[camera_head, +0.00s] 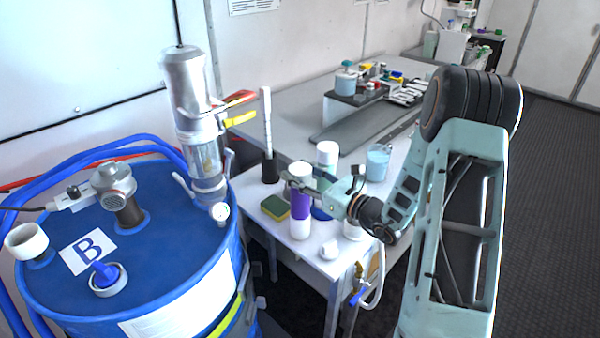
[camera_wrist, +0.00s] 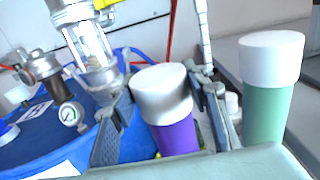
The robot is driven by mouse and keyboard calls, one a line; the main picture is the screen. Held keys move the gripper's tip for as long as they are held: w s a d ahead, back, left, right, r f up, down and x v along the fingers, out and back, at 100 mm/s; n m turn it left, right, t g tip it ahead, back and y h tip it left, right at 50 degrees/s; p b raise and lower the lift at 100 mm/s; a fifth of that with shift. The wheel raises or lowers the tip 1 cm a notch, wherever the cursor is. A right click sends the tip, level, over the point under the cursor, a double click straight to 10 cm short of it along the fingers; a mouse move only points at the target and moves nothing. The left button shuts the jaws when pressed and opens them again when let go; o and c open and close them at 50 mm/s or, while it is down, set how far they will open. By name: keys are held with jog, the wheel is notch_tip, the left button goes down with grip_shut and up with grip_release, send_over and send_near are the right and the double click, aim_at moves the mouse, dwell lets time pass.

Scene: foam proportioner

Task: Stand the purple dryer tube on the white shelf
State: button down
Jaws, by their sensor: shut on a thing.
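The purple dryer tube (camera_head: 301,208), with white ends, is upright in my gripper (camera_head: 302,186). The fingers are shut around its upper part. In the wrist view its white top (camera_wrist: 161,92) and purple body (camera_wrist: 176,136) show between the fingers (camera_wrist: 163,105). The tube is in front of the white shelf surface (camera_head: 262,226) in the head view. I cannot tell whether its lower end touches the shelf.
A green tube with a white cap (camera_wrist: 268,95) stands close on the right. A green-yellow sponge (camera_head: 275,207) and a dark-based brush (camera_head: 269,168) are behind and left. The blue drum (camera_head: 190,285) stands left. A beaker (camera_head: 378,163) is behind my arm.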

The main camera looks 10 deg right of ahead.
jog(key=c, duration=1.1)
grip_release()
jog(key=b+v, duration=0.1)
jog(key=v, duration=1.1)
jog(key=shift+r, duration=0.15)
